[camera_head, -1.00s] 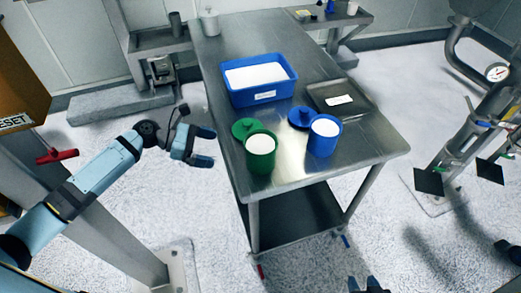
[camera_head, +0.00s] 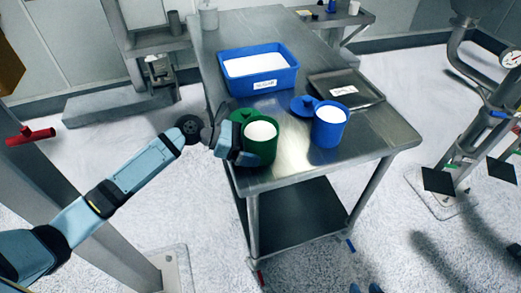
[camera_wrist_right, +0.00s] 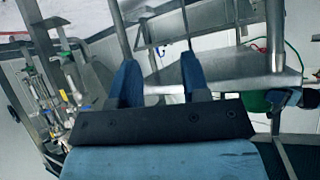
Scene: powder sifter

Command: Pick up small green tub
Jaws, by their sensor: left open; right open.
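The small green tub (camera_head: 264,152) stands upright near the front left corner of the steel table, filled with white powder. Its green lid (camera_head: 241,115) lies behind it to the left, partly hidden by my left gripper. My left gripper (camera_head: 243,146) is open at the tub's left side, overlapping its edge in the head view; I cannot tell whether it touches the tub. In the right wrist view, part of a green object (camera_wrist_right: 255,101) shows at the right, beside my left gripper. My right gripper (camera_wrist_right: 160,72) is open and empty, below the table's front; its tips barely show in the head view.
A blue tub (camera_head: 329,130) of white powder with its blue lid (camera_head: 303,104) stands right of the green tub. Behind are a blue powder bin (camera_head: 260,87) and a grey tray (camera_head: 368,92). The steel table (camera_head: 350,160) has free room at its right front.

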